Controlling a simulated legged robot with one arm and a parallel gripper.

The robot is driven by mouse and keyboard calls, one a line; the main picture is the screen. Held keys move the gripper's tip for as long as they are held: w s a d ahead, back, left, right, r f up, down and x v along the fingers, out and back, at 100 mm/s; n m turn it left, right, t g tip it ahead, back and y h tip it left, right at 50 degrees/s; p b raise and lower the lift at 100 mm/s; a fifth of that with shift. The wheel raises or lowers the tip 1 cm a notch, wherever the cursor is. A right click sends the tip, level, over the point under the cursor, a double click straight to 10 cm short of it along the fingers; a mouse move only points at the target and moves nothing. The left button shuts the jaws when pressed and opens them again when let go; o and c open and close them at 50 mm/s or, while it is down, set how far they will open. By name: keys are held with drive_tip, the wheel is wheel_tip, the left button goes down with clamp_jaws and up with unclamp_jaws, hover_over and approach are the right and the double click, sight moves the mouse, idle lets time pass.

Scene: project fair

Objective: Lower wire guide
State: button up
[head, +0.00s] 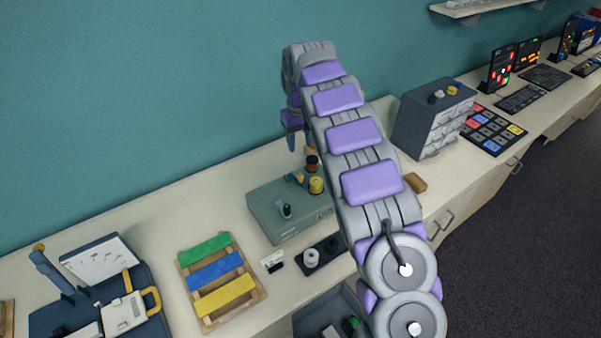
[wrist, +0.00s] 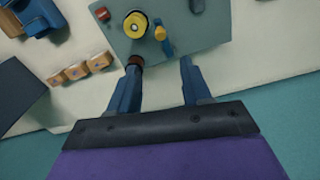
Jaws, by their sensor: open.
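A grey-green machine box (head: 272,218) stands on the bench. On it are a yellow spool (head: 316,185), a dark brown spool (head: 312,163) and a small blue arm with a yellow end (head: 295,178), which looks like the wire guide. In the wrist view the guide (wrist: 162,38) lies beside the yellow spool (wrist: 135,24), ahead of the gap between my fingers. My gripper (wrist: 161,66) is open and empty over the box's edge. Its left fingertip overlaps the brown spool (wrist: 136,61); I cannot tell whether they touch. In the head view my arm partly hides the gripper (head: 300,146).
A grey drawer cabinet (head: 418,125) stands right of the machine. Several wooden blocks (wrist: 77,71) lie between them. A pallet with coloured bars (head: 215,275) and a dark tray (head: 322,255) lie nearer. The teal wall (head: 130,90) is close behind.

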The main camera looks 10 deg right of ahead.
sight(300, 175)
wheel_tip(300, 175, down, 14)
drive_tip(key=shift+a+r+b, duration=0.1)
drive_tip(key=shift+r+b, duration=0.15)
drive_tip(key=shift+b, duration=0.25)
drive_tip(key=shift+c, duration=0.2)
clamp_jaws()
